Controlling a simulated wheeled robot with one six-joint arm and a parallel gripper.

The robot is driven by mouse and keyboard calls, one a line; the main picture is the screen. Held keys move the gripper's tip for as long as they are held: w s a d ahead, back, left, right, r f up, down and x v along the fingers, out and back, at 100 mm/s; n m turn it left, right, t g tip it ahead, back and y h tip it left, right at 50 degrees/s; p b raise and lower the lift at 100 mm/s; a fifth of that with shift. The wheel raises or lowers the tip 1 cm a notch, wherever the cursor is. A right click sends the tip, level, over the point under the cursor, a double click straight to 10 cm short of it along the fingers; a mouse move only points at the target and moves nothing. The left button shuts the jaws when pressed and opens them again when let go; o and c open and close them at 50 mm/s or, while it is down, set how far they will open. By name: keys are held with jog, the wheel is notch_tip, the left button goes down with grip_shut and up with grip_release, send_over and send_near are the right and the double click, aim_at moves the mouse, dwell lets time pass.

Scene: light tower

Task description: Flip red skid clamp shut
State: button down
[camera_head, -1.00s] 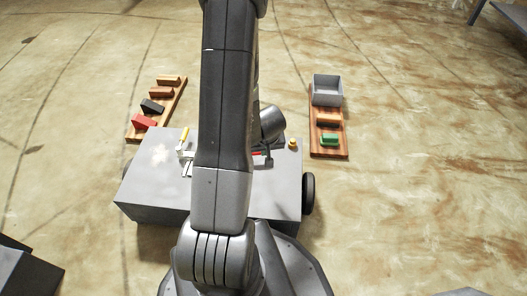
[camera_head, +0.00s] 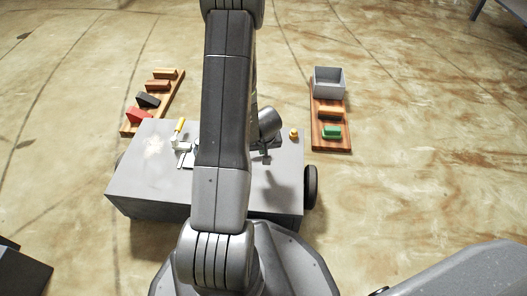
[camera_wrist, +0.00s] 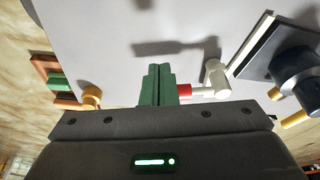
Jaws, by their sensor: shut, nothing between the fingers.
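The red skid clamp shows in the wrist view as a red handle grip (camera_wrist: 184,91) joined to a pale clamp body (camera_wrist: 214,79). The grip lies just right of my gripper's green fingers (camera_wrist: 157,84), close beside or touching them; I cannot tell which. My gripper is shut and empty, low over the grey skid top. In the head view my gripper (camera_head: 266,150) is partly covered by my arm, and the red clamp is hidden there. A second clamp with an upright yellow handle (camera_head: 180,126) stands on the skid (camera_head: 150,180) left of my arm.
A yellow knob (camera_head: 294,134) sits on the skid's right edge. A dark round part on a plate (camera_wrist: 285,65) is at right in the wrist view. Wooden boards with blocks lie beyond the skid, left (camera_head: 171,97) and right (camera_head: 317,140), with a grey bin (camera_head: 329,83).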

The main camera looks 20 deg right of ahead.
jog(key=shift+w+d+f, duration=0.1)
jog(key=shift+w+d, duration=0.05)
jog(key=shift+w, duration=0.65)
jog(key=shift+w+d, duration=0.15)
jog(key=shift+w, duration=0.6)
jog(key=shift+w, duration=0.1)
